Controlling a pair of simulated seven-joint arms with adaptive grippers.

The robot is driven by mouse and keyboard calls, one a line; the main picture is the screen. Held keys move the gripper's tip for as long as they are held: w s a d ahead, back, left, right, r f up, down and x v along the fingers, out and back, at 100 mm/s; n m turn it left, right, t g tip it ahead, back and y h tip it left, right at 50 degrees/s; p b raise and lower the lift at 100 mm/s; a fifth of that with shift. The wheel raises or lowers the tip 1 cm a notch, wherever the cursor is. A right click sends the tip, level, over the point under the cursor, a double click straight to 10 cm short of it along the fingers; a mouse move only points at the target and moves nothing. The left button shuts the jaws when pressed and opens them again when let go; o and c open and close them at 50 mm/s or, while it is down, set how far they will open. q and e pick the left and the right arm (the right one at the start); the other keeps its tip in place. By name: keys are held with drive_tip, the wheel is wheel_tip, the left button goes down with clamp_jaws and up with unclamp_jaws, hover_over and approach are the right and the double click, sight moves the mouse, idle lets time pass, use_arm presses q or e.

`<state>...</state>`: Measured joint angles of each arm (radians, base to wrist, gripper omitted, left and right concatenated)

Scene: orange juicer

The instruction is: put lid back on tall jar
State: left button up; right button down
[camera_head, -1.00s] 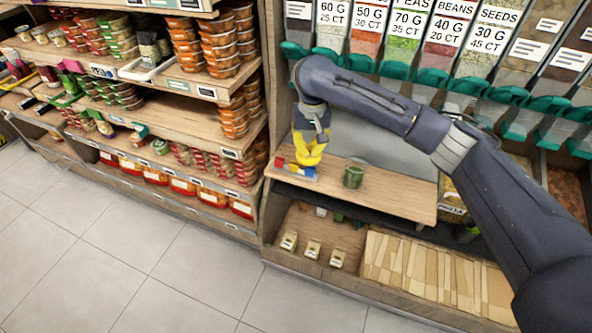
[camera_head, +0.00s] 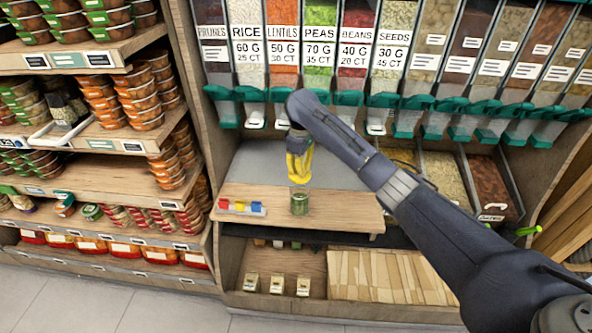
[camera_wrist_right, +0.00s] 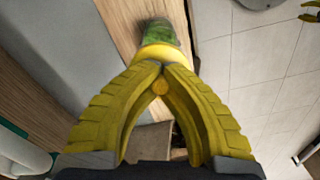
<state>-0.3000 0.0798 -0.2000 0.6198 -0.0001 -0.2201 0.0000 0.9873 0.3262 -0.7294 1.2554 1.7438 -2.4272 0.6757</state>
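The tall jar (camera_head: 300,204) is clear glass with green contents and stands upright on the wooden shelf. In the right wrist view the green jar (camera_wrist_right: 157,31) lies just beyond my fingertips. My right gripper (camera_head: 299,181) points down directly above the jar's mouth, with its yellow fingers closed together at the tips. A round yellowish piece, which looks like the lid (camera_wrist_right: 160,52), sits between the fingertips and the jar. Whether it touches the rim I cannot tell. Yellow finger-like parts, apparently my left gripper (camera_wrist_right: 311,11), show at the wrist view's upper right edge, cut off.
A small rack with red, yellow and blue pieces (camera_head: 240,208) sits left of the jar. Bulk dispensers with green spouts (camera_head: 345,105) hang behind. Stacked tubs (camera_head: 140,100) fill shelves at left. The shelf right of the jar (camera_head: 345,212) is clear.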

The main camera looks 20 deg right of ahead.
wheel_tip(320, 180, down, 6)
idle(0.8)
drive_tip(key=shift+s+f, duration=0.1)
drive_tip(key=shift+f, duration=0.4)
idle(2.6)
drive_tip(key=c, duration=0.9)
unclamp_jaws()
drive_tip(key=shift+c, duration=0.2)
drive_tip(key=shift+r, duration=0.15)
drive_tip(key=shift+r, duration=3.35)
clamp_jaws()
